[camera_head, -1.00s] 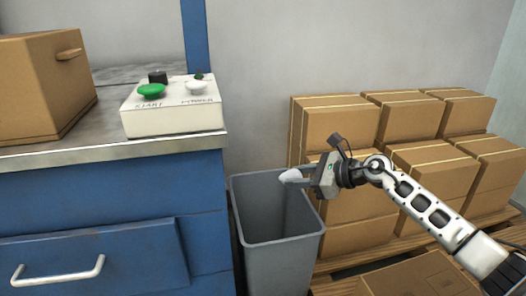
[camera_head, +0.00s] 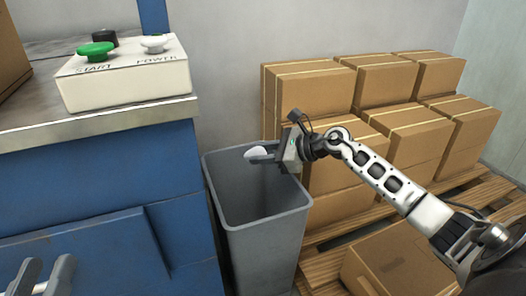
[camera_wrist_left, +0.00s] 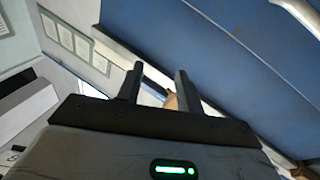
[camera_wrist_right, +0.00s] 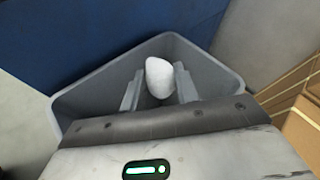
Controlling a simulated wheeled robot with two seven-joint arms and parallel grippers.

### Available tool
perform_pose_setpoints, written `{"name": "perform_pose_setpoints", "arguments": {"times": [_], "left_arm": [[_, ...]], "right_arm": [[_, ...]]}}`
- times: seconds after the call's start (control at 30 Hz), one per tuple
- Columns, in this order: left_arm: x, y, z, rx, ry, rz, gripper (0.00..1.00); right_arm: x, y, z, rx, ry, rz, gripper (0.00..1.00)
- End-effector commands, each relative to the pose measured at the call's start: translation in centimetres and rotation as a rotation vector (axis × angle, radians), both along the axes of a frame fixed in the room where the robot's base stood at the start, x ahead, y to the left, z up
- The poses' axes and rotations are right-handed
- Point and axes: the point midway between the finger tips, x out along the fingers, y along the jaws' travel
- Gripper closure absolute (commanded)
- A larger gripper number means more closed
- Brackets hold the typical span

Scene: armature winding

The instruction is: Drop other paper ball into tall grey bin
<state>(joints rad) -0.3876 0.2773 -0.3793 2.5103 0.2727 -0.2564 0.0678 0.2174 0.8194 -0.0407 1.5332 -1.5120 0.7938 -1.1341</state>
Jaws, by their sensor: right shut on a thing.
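The white paper ball (camera_head: 256,153) is held at the fingertips of my right gripper (camera_head: 262,155), which is shut on it. In the head view it is over the mouth of the tall grey bin (camera_head: 262,250). The right wrist view shows the ball (camera_wrist_right: 159,78) between the two fingers, with the inside of the bin (camera_wrist_right: 92,98) around and below it. My left gripper (camera_head: 44,276) shows at the lower left, in front of the blue cabinet. Its fingers stand apart and empty, also in the left wrist view (camera_wrist_left: 157,84).
The blue cabinet (camera_head: 165,180) stands left of the bin. A white control box (camera_head: 125,80) with a green button is on its top. Stacked cardboard boxes (camera_head: 310,95) on a wooden pallet (camera_head: 325,265) stand right of the bin.

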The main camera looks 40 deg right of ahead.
Motion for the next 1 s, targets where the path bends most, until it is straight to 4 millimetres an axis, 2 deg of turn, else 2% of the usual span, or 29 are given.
{"name": "perform_pose_setpoints", "arguments": {"times": [0.37, 0.4, 0.47, 0.77, 0.9, 1.0], "left_arm": [[0.1, 0.0, 0.5, 0.011, -0.042, 0.005, 0.64], [0.1, 0.0, 0.5, 0.011, -0.042, 0.005, 0.64], [0.1, 0.0, 0.5, 0.012, -0.042, 0.004, 0.64], [0.1, 0.0, 0.6, 0.01, -0.041, 0.004, 0.64], [0.1, -0.1, 0.7, 0.002, -0.014, -0.006, 0.64], [-0.3, -0.1, -0.9, -0.026, 0.099, -0.01, 0.64]], "right_arm": [[0.0, 0.0, -0.3, 0.0, 0.0, 0.0, 0.91], [0.0, 0.0, -0.3, 0.0, 0.0, 0.0, 0.59], [0.0, 0.0, -0.3, 0.001, 0.001, 0.0, 0.44], [-0.1, -0.1, -0.3, 0.0, 0.001, -0.001, 0.44], [-1.1, -0.8, 0.2, 0.0, 0.003, -0.001, 0.44], [-2.5, -1.7, 1.0, -0.003, 0.005, -0.002, 0.44]]}}
